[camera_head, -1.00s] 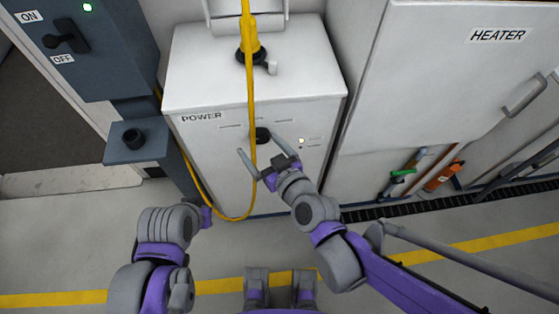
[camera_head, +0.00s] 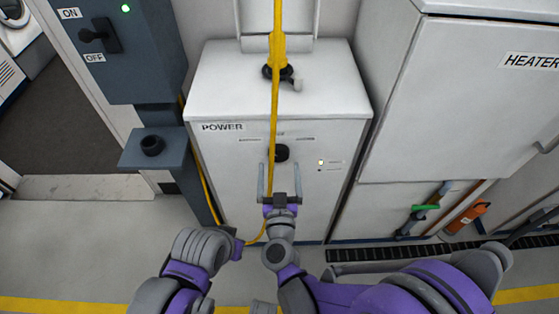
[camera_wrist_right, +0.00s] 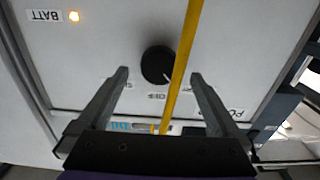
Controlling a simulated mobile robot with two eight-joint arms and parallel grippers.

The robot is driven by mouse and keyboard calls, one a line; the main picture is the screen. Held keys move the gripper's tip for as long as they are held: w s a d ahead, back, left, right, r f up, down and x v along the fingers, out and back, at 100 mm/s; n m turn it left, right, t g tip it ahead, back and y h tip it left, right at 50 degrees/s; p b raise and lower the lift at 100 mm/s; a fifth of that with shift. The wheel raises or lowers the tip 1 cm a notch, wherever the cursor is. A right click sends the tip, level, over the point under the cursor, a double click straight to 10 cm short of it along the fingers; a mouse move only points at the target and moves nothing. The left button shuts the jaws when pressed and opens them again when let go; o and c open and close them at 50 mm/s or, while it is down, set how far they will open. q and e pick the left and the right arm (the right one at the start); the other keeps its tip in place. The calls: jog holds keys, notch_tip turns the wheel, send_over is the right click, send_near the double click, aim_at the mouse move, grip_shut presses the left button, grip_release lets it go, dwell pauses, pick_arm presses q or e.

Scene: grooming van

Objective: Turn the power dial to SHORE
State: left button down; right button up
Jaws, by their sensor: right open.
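The power dial (camera_head: 280,153) is a round black knob on the front of the white POWER cabinet (camera_head: 225,165). It also shows in the right wrist view (camera_wrist_right: 156,64), with small upside-down labels around it, one reading OFF; I cannot read a SHORE label or tell the dial's setting surely. My right gripper (camera_head: 280,168) is open and empty, its fingers just below the dial, one on each side, apart from it. In the wrist view its fingers (camera_wrist_right: 160,74) straddle the yellow cable (camera_wrist_right: 183,60), which passes close beside the dial. My left arm is low; its fingers do not show.
A grey switch box (camera_head: 100,60) stands left, a HEATER cabinet (camera_head: 480,100) right. Floor in front is clear.

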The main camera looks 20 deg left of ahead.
aim_at(279, 158)
jog(key=shift+x, duration=1.75)
jog(key=c, duration=1.3)
jog(key=shift+c, duration=0.2)
